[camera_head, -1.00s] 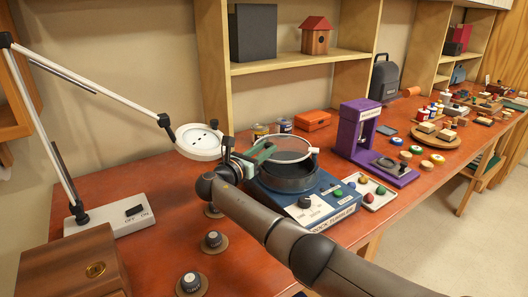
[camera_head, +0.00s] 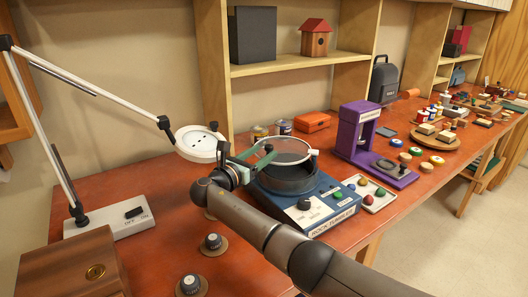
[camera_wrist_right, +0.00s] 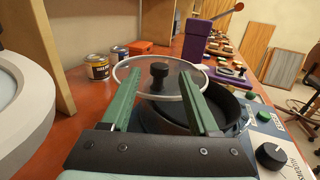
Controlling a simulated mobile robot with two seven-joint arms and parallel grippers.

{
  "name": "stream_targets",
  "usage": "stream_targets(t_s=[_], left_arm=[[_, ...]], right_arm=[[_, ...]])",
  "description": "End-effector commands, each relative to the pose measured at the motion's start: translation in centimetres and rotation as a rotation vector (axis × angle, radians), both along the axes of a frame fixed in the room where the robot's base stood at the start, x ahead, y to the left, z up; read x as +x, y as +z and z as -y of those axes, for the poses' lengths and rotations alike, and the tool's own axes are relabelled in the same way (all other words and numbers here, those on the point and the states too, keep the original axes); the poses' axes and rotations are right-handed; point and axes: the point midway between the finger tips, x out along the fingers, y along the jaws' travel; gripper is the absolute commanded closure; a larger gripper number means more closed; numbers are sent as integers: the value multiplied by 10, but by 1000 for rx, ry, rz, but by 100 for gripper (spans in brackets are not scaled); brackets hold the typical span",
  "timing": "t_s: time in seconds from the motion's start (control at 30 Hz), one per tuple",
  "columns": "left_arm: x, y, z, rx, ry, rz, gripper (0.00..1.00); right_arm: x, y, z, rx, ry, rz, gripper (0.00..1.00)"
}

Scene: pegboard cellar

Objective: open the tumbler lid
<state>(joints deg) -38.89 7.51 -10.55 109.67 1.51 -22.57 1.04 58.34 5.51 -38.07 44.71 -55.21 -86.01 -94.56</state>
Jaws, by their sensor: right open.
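The rock tumbler (camera_head: 320,207) is a blue box with a dark round drum (camera_head: 290,182) on top. Its clear lid (camera_head: 290,146) has a pale rim and looks raised and tilted above the drum. The lid (camera_wrist_right: 140,65) also shows in the right wrist view, with a dark knob (camera_wrist_right: 159,72) at its middle. My right gripper (camera_head: 267,152) is at the lid's left side. In the right wrist view, its green fingers (camera_wrist_right: 159,77) are apart, one on each side of the knob. I cannot tell whether they touch the lid. My left gripper is not in view.
A white magnifier lamp (camera_head: 200,143) stands close to the left of my right gripper. Small cans (camera_wrist_right: 97,67) and an orange box (camera_head: 313,122) are behind the tumbler. A tray of coloured stones (camera_head: 368,192) and a purple press (camera_head: 356,130) stand to its right.

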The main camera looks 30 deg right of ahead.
Motion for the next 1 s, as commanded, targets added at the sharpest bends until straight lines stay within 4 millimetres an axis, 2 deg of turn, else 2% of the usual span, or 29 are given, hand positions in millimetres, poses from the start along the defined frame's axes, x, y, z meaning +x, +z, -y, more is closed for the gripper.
stream_targets(t_s=[0.3, 0.5, 0.67, 0.9, 1.0], left_arm=[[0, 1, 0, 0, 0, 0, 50], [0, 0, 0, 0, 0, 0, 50], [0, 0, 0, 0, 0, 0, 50], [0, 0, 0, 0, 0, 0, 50], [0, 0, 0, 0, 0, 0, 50]], right_arm=[[-29, 0, -64, 3, 5, 1, 39], [-42, 0, -91, 1, 3, 0, 39], [-47, 0, -98, 1, 0, 0, 39], [-47, 0, -99, 1, 0, 0, 39], [-47, 0, -98, 0, 0, 1, 49]])
